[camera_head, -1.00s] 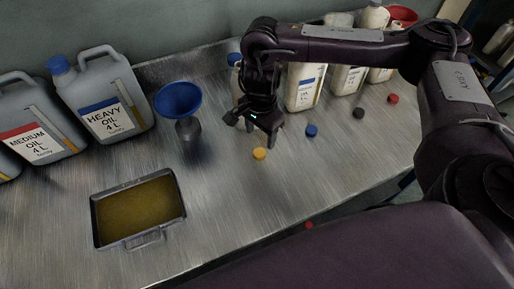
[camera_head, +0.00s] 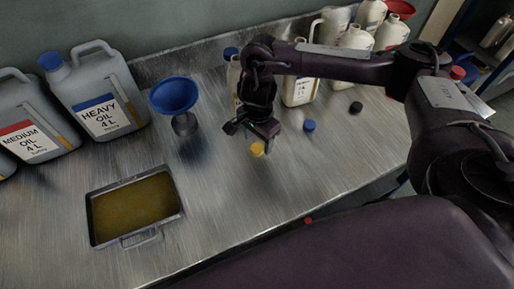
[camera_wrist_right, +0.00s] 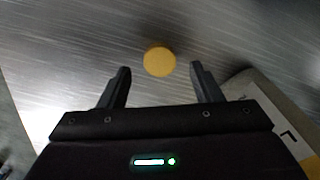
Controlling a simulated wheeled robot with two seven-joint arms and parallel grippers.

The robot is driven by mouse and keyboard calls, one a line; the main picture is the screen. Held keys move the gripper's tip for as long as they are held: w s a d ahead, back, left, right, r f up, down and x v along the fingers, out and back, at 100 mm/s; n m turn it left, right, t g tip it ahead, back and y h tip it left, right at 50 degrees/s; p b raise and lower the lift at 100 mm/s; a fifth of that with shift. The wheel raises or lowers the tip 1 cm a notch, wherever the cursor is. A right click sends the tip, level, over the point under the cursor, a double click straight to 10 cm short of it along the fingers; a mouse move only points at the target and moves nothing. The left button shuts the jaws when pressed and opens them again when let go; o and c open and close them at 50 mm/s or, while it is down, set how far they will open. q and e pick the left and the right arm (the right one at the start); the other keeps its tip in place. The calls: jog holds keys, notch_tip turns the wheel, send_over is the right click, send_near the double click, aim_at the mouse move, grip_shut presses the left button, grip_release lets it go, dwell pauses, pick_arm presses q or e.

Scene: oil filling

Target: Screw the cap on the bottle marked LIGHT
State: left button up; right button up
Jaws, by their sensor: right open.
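A yellow cap (camera_head: 257,150) lies on the metal table just below my right gripper (camera_head: 252,133). In the right wrist view, the yellow cap (camera_wrist_right: 160,61) lies between the two fingertips of the open gripper (camera_wrist_right: 160,70), with space on both sides. White bottles stand behind my right arm, including a partly covered bottle (camera_head: 302,92) and another (camera_head: 234,77) behind the gripper. Their labels are too small or covered, so I cannot tell which is marked LIGHT. A bottle corner (camera_wrist_right: 268,92) with part of a label shows in the right wrist view. My left gripper is not in view.
A blue cap (camera_head: 309,126) and a black cap (camera_head: 356,108) lie to the right. A blue funnel (camera_head: 174,95) stands left of the gripper, near the grey HEAVY OIL can (camera_head: 117,72) and MEDIUM OIL can (camera_head: 58,108). A tray (camera_head: 140,238) of oil sits front left.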

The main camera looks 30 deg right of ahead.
aim_at(257, 148)
notch_tip(257, 148, down, 2)
jog(key=shift+f, duration=0.15)
dwell(0.3)
jog(key=c, duration=1)
jog(key=shift+c, duration=0.2)
